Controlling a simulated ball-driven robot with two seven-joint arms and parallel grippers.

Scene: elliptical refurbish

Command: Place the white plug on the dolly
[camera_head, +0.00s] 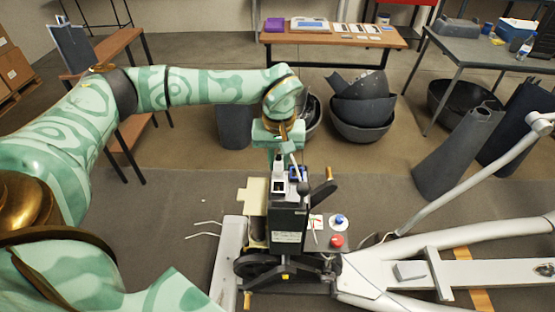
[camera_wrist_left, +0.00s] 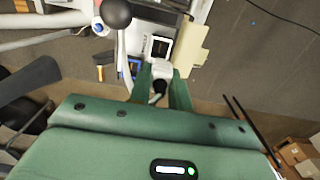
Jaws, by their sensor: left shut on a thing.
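My left gripper (camera_head: 279,147) reaches over the black upright unit (camera_head: 287,222) in the middle of the head view, its fingers pointing down. In the left wrist view its two green fingers (camera_wrist_left: 159,88) are shut on a small white piece, which looks like the white plug (camera_wrist_left: 159,68). The plug is close to a white square-framed part (camera_wrist_left: 160,47) on top of the unit; I cannot tell whether they touch. The fingers hide part of the plug. I cannot clearly pick out a dolly. My right gripper is in neither view.
A grey frame (camera_head: 470,272) with long tubes lies to the right. Red (camera_head: 336,240) and blue-and-white (camera_head: 339,220) round pieces lie beside the unit. A black ball-ended lever (camera_head: 303,188) rises near the gripper. Grey shells (camera_head: 363,105) and a wooden table (camera_head: 330,38) stand behind.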

